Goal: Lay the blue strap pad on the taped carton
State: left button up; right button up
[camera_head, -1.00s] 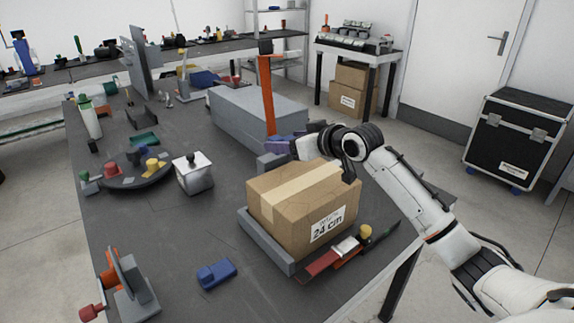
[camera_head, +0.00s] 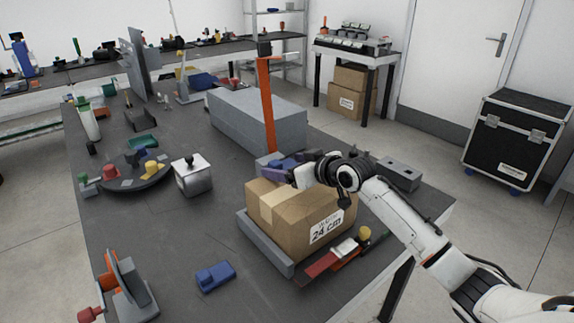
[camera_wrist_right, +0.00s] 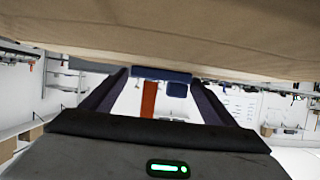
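The taped carton (camera_head: 318,226) is a brown box with a tan tape strip and a "24 cm" label. It rests on a grey platform on the table. My right gripper (camera_head: 284,167) is at the back of the carton's top, pointing left. In the right wrist view, the blue strap pad (camera_wrist_right: 160,75) spans between the fingertips and the gripper looks shut on it. The carton's tan surface (camera_wrist_right: 170,35) fills the top of that view, close to the pad; I cannot tell whether they touch. My left gripper is not in view.
A separate blue block (camera_head: 215,276) lies on the table in front of the carton. An orange post (camera_head: 267,105) and a long grey block (camera_head: 255,118) stand behind. A silver box (camera_head: 192,175) and round tray (camera_head: 130,182) are left. A red tool (camera_head: 320,266) lies in front.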

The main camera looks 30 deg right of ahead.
jog(key=shift+r, duration=0.15)
jog(key=shift+s+r, duration=0.1)
jog(key=shift+s, duration=0.05)
jog(key=v, duration=1.1)
jog(key=shift+s+r, duration=0.1)
jog(key=shift+s, duration=0.2)
